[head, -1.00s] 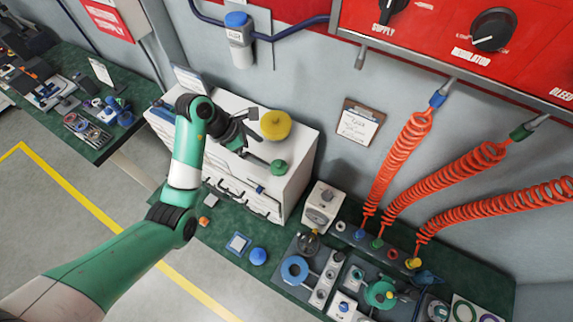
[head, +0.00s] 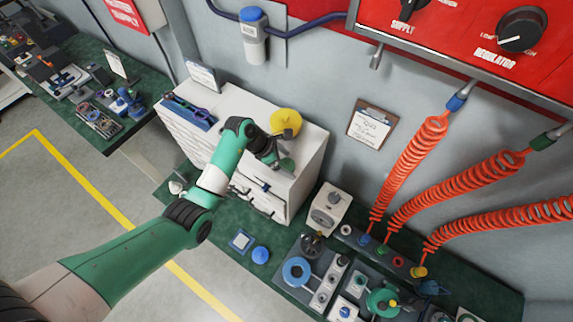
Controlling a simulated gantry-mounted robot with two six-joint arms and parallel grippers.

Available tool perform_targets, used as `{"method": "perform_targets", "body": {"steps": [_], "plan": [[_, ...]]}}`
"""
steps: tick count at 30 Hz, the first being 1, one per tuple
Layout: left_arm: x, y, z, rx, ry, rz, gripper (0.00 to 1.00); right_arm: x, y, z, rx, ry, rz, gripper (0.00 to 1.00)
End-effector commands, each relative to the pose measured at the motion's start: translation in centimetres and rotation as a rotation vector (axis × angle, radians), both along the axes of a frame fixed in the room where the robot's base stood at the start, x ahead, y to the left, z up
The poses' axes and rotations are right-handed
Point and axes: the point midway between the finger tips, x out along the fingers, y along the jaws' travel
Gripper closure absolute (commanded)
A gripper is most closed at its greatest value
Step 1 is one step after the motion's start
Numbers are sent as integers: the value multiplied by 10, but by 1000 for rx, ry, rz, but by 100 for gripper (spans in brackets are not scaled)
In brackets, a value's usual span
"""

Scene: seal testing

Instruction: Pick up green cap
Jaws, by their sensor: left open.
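The green cap (head: 287,165) sits on top of the white drawer cabinet, near its front right edge. It is partly hidden behind my left gripper. My left gripper (head: 279,152) is open, with its dark fingers right at the cap; I cannot tell whether they touch it. My right gripper is not in view.
A round yellow cap (head: 285,122) stands close behind my left gripper on the white cabinet (head: 308,160). A blue tool tray (head: 190,111) lies at the cabinet's left. Below, the green bench holds a white box (head: 329,208), a blue cap (head: 260,255) and test fixtures.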

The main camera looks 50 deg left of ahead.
Motion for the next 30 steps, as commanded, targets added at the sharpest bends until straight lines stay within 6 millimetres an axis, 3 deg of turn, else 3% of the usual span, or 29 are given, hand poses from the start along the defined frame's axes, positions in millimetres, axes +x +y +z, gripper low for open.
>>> {"method": "perform_targets", "body": {"steps": [4,17,26,30], "plan": [[0,0,1,0,0,0,4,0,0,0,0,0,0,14],[0,0,1,-1,-1,0,81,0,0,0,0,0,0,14],[0,0,4,0,-1,0,83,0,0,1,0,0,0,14],[1,0,16,0,-3,1,83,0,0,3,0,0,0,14]]}}
